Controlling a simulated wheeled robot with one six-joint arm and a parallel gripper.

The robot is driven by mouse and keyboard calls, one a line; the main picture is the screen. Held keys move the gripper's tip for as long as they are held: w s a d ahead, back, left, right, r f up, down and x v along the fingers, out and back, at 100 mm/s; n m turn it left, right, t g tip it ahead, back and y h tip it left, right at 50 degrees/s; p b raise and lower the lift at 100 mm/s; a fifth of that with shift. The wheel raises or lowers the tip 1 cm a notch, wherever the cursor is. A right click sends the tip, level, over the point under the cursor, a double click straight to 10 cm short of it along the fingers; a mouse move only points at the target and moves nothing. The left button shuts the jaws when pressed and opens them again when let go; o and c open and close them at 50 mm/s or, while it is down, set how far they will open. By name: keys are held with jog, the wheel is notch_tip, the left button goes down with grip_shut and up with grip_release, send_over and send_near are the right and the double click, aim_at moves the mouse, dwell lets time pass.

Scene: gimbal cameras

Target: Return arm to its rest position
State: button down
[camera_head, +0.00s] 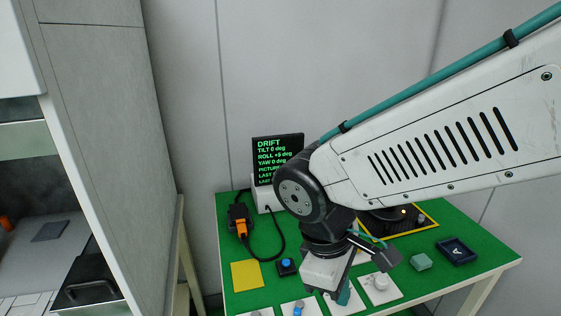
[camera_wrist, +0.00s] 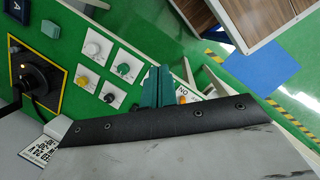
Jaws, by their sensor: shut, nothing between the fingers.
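My gripper (camera_head: 343,297) hangs over the front of the green table (camera_head: 235,210) in the head view, partly hidden by my wrist. In the wrist view, the two teal fingers of my gripper (camera_wrist: 155,82) are together with nothing between them. They are over the table's front strip, beside the white knob plates. My white arm reaches in from the right in the head view and bends down at a dark joint above the table.
A display reading DRIFT (camera_head: 277,155) stands at the back. An orange-and-black device (camera_head: 240,228) with a cable lies left. A blue button (camera_head: 287,267), teal block (camera_head: 420,261) and dark tray (camera_head: 457,250) are on the table. Knobs (camera_wrist: 123,69) line its front. A cabinet (camera_head: 105,120) stands left.

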jog(key=s+d+r+m+y, duration=0.1)
jog(key=s+d+r+m, duration=0.2)
jog(key=d, duration=0.5)
jog(key=s+d+r+m+t+y, duration=0.1)
jog(key=s+d+r+m+y, duration=0.1)
jog(key=d+m, duration=0.6)
notch_tip(320, 180, up, 3)
jog(key=shift+s+f+m+t, duration=0.15)
jog(key=shift+s+m+t, duration=0.15)
jog(key=shift+s, duration=0.15)
jog(key=c, duration=2)
grip_release()
jog(key=shift+d, duration=0.4)
jog(key=o, duration=0.6)
jog(key=shift+d, duration=0.15)
jog(key=shift+c, duration=0.2)
